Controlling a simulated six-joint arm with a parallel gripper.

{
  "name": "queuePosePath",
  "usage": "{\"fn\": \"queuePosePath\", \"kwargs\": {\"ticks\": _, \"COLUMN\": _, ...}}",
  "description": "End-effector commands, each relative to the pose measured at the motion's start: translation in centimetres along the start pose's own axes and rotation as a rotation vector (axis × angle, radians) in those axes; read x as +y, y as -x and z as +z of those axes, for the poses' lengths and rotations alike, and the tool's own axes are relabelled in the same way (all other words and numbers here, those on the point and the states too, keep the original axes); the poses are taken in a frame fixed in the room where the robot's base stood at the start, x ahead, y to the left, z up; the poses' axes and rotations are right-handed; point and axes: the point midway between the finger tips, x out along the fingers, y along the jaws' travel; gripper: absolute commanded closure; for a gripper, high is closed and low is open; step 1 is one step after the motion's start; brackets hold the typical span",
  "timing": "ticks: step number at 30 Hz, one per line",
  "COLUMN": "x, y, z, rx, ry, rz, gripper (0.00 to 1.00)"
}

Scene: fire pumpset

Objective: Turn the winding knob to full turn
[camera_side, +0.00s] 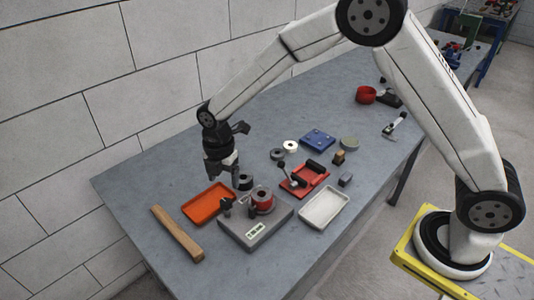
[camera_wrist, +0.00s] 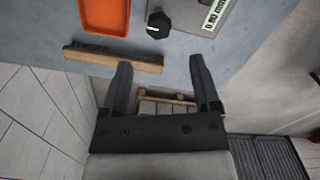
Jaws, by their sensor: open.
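A black knob (camera_wrist: 158,25) with a pale mark stands at the corner of a grey base (camera_wrist: 185,14) with a label, which I take to be the winding knob. In the side view a dark knob (camera_side: 226,206) shows at the left of the same grey base (camera_side: 262,232), beside a red spool (camera_side: 263,203). My gripper (camera_side: 222,172) hangs above the orange tray area, clear of the base. In the wrist view my gripper (camera_wrist: 159,62) has its two fingers wide apart with nothing between them; the knob is beyond the fingertips.
An orange tray (camera_side: 209,204) lies left of the base, and a wooden bar (camera_side: 178,233) lies near the table's left end. A red tray (camera_side: 304,183) and a white tray (camera_side: 325,208) are to the right. Small parts lie behind. A block wall borders the table.

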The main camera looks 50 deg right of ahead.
Motion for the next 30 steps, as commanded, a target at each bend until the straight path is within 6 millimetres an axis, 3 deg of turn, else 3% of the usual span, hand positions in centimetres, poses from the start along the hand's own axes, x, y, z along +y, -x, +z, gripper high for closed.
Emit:
{"fn": "queuePosePath", "kwargs": {"ticks": 14, "x": 0.2, "y": -1.1, "z": -0.2, "rx": 0.001, "ry": 0.029, "rz": -0.006, "gripper": 0.21}}
{"fn": "queuePosePath", "kwargs": {"ticks": 30, "x": 0.2, "y": -6.9, "z": -0.2, "rx": 0.001, "ry": 0.028, "rz": -0.005, "gripper": 0.21}}
